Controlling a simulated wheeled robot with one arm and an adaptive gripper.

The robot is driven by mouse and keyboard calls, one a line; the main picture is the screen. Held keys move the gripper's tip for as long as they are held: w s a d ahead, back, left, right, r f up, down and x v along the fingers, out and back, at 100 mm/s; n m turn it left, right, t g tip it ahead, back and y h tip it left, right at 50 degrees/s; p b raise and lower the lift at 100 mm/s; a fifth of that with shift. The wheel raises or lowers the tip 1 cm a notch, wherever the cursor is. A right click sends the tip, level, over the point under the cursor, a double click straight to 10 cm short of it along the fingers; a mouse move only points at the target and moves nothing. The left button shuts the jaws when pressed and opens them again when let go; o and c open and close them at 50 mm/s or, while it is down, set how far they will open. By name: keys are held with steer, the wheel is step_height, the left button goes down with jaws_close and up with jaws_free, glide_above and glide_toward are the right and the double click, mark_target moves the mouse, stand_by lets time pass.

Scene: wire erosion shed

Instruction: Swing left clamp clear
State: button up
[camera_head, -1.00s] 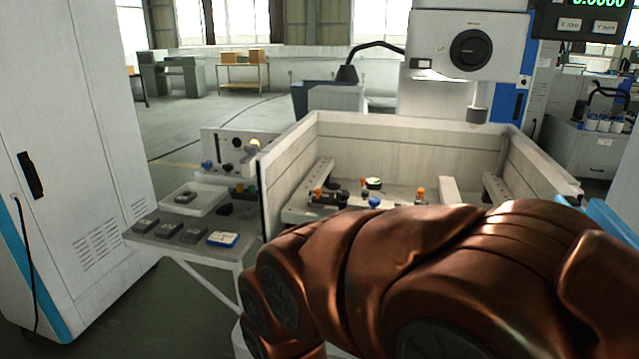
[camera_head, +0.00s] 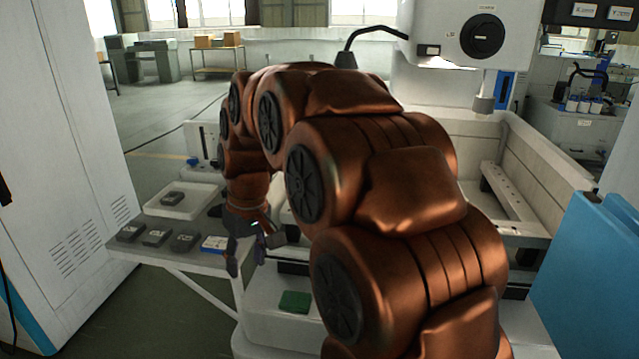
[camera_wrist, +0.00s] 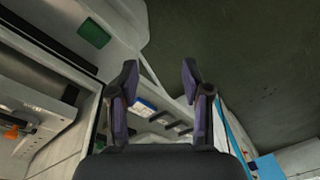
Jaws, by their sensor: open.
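My gripper (camera_head: 246,260) hangs down in the head view, between the grey side shelf and the front of the machine tank. In the wrist view my gripper (camera_wrist: 160,82) is open, with nothing between its two fingers. My arm hides most of the tank's inside in the head view, so the left clamp cannot be made out there. In the wrist view an orange knob (camera_wrist: 12,133) shows at the left edge, inside the tank and apart from the fingers. I cannot tell which clamp it belongs to.
The side shelf (camera_head: 140,252) holds several dark blocks, a blue-and-white box (camera_head: 214,243) and a white tray (camera_head: 165,207). A green pad (camera_head: 295,301) lies on the machine's front ledge. A tall white cabinet (camera_head: 75,150) stands left; the tank's right wall (camera_head: 540,165) is beyond my arm.

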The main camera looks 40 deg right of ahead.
steer(key=w+d+r+t, duration=0.1)
steer(key=w+d+r, duration=0.1)
steer(key=w+d, duration=0.45)
steer(key=w+d+r+t, duration=0.1)
steer(key=w+d, duration=0.3)
steer(key=d, duration=0.6)
steer(key=w+d+r+m+t+h+p, duration=0.1)
steer(key=d+m+h, duration=0.1)
steer(key=d, duration=1.5)
steer(key=shift+w+p+x, duration=0.2)
steer(key=shift+p+x, duration=1.15)
steer(key=shift+x, duration=2.5)
steer(key=shift+r, duration=0.1)
jaws_close()
